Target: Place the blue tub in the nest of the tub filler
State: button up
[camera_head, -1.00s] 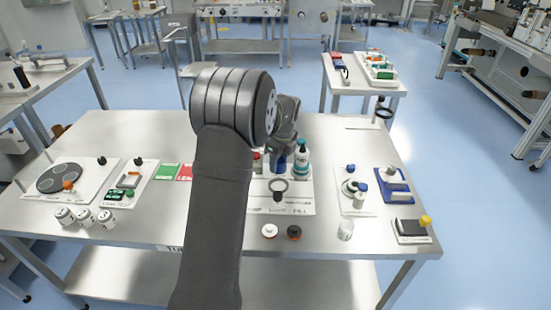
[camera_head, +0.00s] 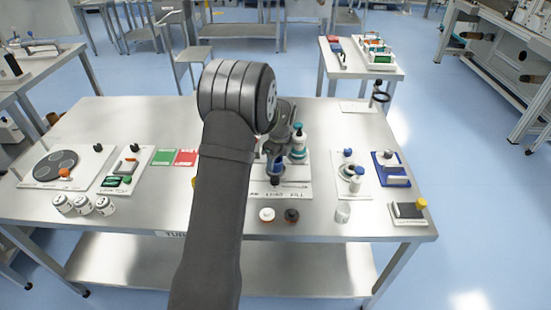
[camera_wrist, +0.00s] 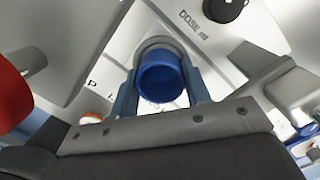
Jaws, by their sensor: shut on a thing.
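My gripper (camera_wrist: 160,95) is shut on the blue tub (camera_wrist: 160,78), with one finger on each side of it in the wrist view. A grey ring shows just behind the tub there; I cannot tell whether the tub is inside it or only in front of it. In the head view my gripper (camera_head: 275,165) is low over the tub filler, whose white base plate (camera_head: 295,191) carries the words for load and fill. My arm and gripper hide most of the nest in that view.
A teal and white bottle (camera_head: 299,146) stands close behind and right of my gripper. A white cap (camera_head: 266,214) and a dark cap (camera_head: 291,215) lie in front of the plate. A red part (camera_wrist: 12,95) is close at left in the wrist view.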

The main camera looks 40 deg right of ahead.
jog(key=shift+a+f, duration=0.1)
jog(key=shift+f, duration=0.5)
jog(key=shift+s+a+f, duration=0.15)
jog(key=shift+f, duration=0.4)
dwell(0.4)
jog(key=o, duration=1.1)
jog(key=shift+r, duration=0.65)
jog(key=r, duration=0.8)
jog(key=shift+s+d+r, duration=0.25)
jog(key=shift+s+d, duration=0.05)
jog(key=shift+s, duration=0.05)
